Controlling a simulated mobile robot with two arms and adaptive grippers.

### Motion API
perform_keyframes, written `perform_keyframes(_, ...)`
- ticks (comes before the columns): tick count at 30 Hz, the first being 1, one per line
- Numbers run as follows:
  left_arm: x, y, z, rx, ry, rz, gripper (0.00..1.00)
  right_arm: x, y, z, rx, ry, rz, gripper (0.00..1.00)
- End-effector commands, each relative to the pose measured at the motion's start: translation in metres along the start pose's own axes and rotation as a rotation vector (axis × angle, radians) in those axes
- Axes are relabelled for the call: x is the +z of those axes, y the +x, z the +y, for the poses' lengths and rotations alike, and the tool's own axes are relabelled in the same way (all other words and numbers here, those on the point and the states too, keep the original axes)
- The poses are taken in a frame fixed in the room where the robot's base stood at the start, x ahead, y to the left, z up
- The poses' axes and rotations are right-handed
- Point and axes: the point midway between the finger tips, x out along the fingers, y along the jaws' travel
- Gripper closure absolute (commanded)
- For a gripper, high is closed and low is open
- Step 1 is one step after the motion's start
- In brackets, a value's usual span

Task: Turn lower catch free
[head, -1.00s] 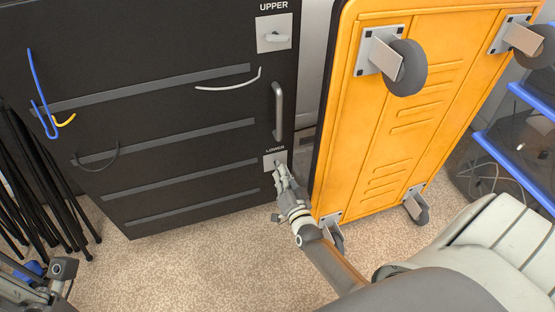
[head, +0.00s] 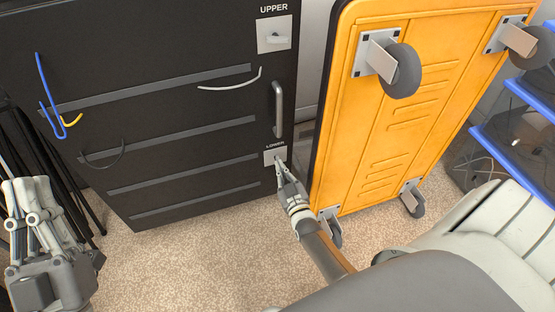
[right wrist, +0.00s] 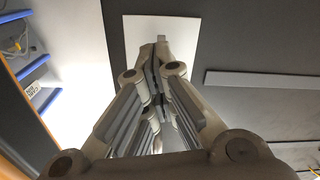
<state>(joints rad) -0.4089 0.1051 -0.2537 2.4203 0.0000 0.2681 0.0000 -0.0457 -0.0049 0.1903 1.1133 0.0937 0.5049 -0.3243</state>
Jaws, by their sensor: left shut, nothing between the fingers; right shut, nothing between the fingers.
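The lower catch sits on a light square plate (head: 271,156) under the "LOWER" label, low on the right edge of the black cabinet door (head: 180,90). My right gripper (head: 279,162) is shut, its fingertips at that plate, and they hide most of the catch. My left gripper (head: 28,190) is shut and empty at the left edge, away from the door.
A vertical door handle (head: 278,110) stands between the two catches. A yellow wheeled cart (head: 400,125), tipped up on its side, stands close to the right of my right arm. Blue-edged shelves (head: 510,150) are at the far right. Carpet (head: 200,250) in front is clear.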

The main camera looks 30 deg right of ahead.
Motion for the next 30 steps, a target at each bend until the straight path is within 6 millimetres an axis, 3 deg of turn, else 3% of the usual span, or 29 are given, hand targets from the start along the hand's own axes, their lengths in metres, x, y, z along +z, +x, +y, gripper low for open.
perform_keyframes(1,0.000,0.000,0.000,0.000,0.000,0.001,1.00,0.000,0.000,0.000,0.000,0.001,0.000,0.93)
perform_keyframes(6,0.000,0.000,0.000,0.000,0.000,0.002,1.00,0.000,0.000,0.000,0.000,0.003,0.000,0.73)
perform_keyframes(17,0.000,0.001,0.000,0.000,0.001,-0.006,1.00,-0.001,-0.002,0.000,0.000,0.005,0.000,0.73)
perform_keyframes(30,0.043,-0.004,-0.005,-0.010,0.010,-0.248,1.00,-0.001,-0.024,0.000,0.000,0.006,0.000,0.73)
